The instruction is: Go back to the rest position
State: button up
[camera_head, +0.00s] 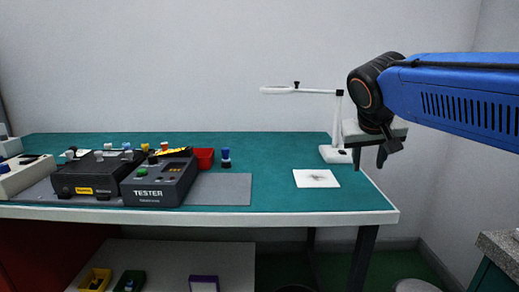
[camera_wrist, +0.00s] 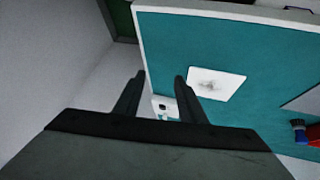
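My gripper (camera_head: 369,158) hangs at the right of the head view, above the right end of the teal-topped bench (camera_head: 270,150), on my blue arm. In the wrist view, the two dark fingers of my gripper (camera_wrist: 158,98) stand apart with nothing between them. A white square sheet with a dark smudge (camera_head: 316,178) lies flat on the bench, left of my gripper; it also shows in the wrist view (camera_wrist: 216,83), just right of the fingers. A white magnifier lamp (camera_head: 338,125) stands at the back of the bench, its post close behind my gripper in the picture.
A black tester box (camera_head: 158,183) and another black box (camera_head: 90,177) stand on a grey mat (camera_head: 222,188) at the left. A grey counter (camera_head: 499,248) is at lower right. The bench's front middle is clear.

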jog(key=s+d+f+n+g+y, duration=0.1)
jog(key=s+f+y, duration=0.2)
jog(key=s+f, duration=1.9)
jog(key=shift+s+d+f+n, duration=0.15)
jog(key=shift+s+n, duration=0.15)
jog(key=shift+s, duration=0.05)
